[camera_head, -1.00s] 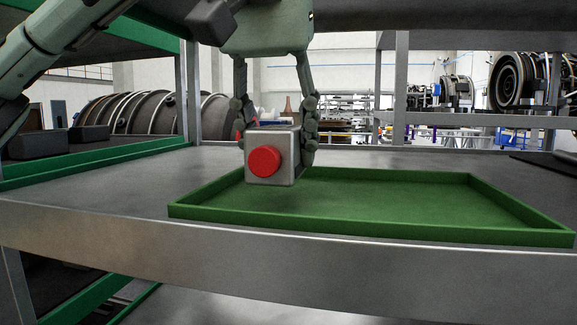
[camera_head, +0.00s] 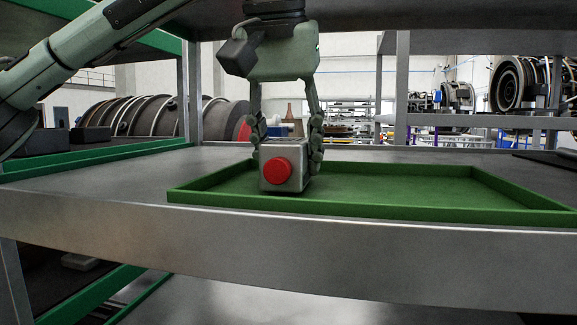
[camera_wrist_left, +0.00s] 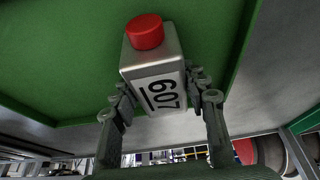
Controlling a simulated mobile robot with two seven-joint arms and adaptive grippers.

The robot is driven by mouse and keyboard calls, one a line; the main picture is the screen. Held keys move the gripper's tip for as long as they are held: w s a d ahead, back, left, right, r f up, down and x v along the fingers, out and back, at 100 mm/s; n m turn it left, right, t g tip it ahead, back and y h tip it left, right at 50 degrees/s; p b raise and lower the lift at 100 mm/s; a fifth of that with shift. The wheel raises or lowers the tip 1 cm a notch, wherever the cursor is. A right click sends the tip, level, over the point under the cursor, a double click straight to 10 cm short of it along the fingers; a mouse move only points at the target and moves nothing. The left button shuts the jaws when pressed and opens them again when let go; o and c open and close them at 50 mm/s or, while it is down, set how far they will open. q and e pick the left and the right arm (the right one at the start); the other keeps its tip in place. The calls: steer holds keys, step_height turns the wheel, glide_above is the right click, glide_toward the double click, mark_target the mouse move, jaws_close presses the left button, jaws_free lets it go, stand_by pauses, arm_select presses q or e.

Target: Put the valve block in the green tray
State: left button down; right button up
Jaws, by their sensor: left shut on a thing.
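The valve block is a grey metal cube with a round red knob on its front, and it shows in the head view (camera_head: 297,183). My left gripper (camera_head: 288,150) is shut on it from above, one finger on each side. The block is low inside the left part of the green tray (camera_head: 430,211), at or just above its floor; I cannot tell if it touches. My right gripper is not in view.
The tray lies on a grey metal shelf (camera_head: 120,206) with a front edge. Another green-edged tray (camera_head: 90,160) with dark blocks is at the left. Shelf posts (camera_head: 401,90) stand behind, and an upper shelf hangs overhead. The tray's right part is empty.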

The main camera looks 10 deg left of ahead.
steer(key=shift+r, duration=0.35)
arm_select(q)
steer(key=c, duration=1.3)
jaws_free()
steer(key=shift+f, duration=0.2)
steer(key=o, duration=0.5)
